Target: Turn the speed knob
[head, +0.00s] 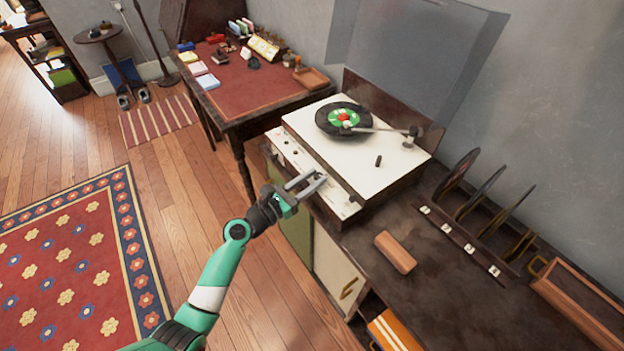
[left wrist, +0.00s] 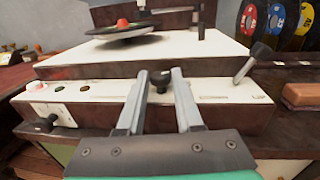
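The record player (head: 300,120) has a white top and a white front panel (left wrist: 95,92). A black knob (left wrist: 160,80) on that panel shows between the fingertips of my left gripper (left wrist: 163,74) in the left wrist view. The fingers are apart, one on each side of the knob; I cannot tell whether they touch it. In the head view my left gripper (head: 307,186) is at the panel's front edge and hides the knob. My right gripper is not in view.
A record (head: 333,118) with a green label lies on the platter, the tonearm (head: 385,129) beside it. A brown block (head: 395,252) and a rack of records (head: 480,190) are on the dark cabinet. A red-topped desk (head: 245,90) stands behind at the left.

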